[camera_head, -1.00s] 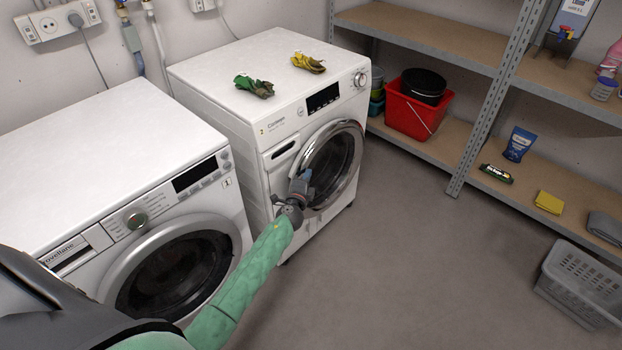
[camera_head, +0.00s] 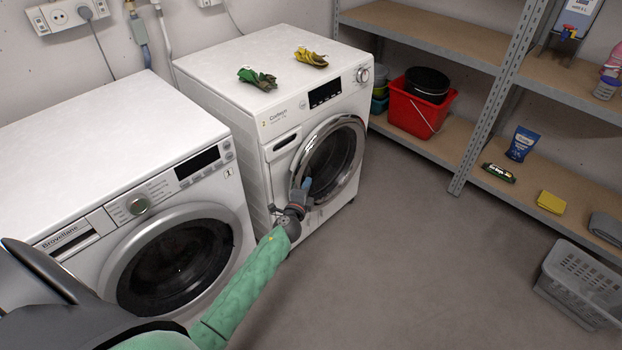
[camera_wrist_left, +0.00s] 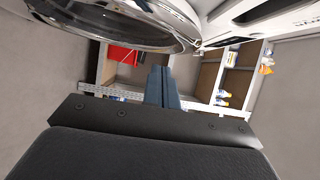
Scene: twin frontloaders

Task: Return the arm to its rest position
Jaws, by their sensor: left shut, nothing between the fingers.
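My left arm, in a green sleeve, reaches in from the lower left of the head view. My left gripper (camera_head: 307,184) is in front of the lower left part of the right washer's round door (camera_head: 335,158). Its fingers are shut with nothing between them. In the left wrist view the two blue-grey fingers (camera_wrist_left: 161,88) lie together, and the chrome door rim (camera_wrist_left: 165,22) is above them. I cannot tell whether the fingers touch the door. The door looks closed. My right gripper is not in view.
A second washer (camera_head: 110,190) stands at left, its door closed. Green gloves (camera_head: 257,78) and yellow gloves (camera_head: 311,58) lie on the right washer. A shelf (camera_head: 440,150) with a red bucket (camera_head: 416,112) stands behind at right. A grey basket (camera_head: 580,283) is on the floor. The middle floor is clear.

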